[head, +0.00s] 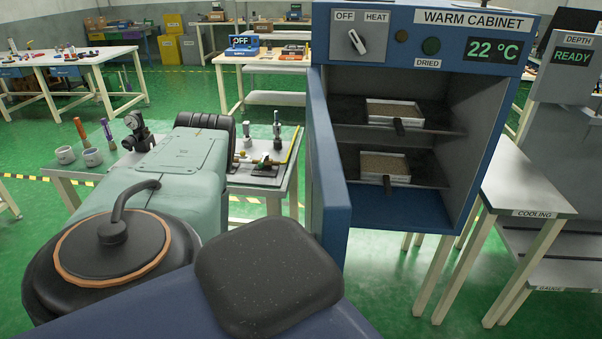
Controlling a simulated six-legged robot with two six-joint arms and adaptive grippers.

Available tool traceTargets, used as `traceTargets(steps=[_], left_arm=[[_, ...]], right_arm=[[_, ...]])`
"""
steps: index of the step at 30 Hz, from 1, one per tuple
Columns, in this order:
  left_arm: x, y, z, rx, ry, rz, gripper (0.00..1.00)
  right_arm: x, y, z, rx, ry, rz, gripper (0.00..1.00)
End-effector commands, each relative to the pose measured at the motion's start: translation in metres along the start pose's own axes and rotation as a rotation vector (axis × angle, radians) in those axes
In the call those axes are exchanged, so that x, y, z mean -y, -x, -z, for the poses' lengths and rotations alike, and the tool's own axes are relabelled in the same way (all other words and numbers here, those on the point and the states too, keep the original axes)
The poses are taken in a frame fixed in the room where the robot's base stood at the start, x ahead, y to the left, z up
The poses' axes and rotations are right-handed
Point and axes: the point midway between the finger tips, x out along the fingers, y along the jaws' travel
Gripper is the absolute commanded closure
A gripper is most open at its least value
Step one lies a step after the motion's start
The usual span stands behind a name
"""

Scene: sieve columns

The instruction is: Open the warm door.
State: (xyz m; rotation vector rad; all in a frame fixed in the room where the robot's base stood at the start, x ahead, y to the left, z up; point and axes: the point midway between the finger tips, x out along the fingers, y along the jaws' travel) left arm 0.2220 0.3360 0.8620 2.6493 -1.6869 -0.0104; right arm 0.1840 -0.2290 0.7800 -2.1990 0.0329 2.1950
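The warm cabinet (422,45) is a blue box labelled WARM CABINET, right of centre in the head view. Its blue door (328,190) stands wide open at the left side, swung out towards me and seen nearly edge-on. The grey inside shows two dark shelves. An upper tray (395,110) and a lower tray (386,167), both pale-rimmed with brown grainy contents, sit on them, each with a dark handle towards the front. No handle shows on the visible part of the door. Neither of my grippers shows.
The cabinet's knob (355,40) is between OFF and HEAT; its display (492,50) reads 22 °C. A white COOLING table (520,185) stands at the right. A bench (245,180) with a gauge and fittings stands left. My own large parts fill the lower left.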

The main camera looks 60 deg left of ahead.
Motion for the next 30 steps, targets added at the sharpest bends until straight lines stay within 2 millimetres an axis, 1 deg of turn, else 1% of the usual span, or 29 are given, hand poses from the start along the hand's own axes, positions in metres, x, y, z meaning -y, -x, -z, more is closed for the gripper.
traceTargets(steps=[1, 11, 12, 21, 30], left_arm=[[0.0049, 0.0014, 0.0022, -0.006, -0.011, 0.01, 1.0], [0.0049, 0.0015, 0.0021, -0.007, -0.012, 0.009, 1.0], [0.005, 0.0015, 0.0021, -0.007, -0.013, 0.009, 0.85], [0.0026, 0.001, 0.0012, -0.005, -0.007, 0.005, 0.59], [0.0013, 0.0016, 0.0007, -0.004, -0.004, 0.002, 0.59]], right_arm=[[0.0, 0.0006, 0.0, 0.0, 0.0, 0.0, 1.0], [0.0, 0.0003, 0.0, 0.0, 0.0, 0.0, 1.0], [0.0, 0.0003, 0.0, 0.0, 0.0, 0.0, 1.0], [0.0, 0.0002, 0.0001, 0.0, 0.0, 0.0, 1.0], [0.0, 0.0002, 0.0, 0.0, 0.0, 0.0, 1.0]])
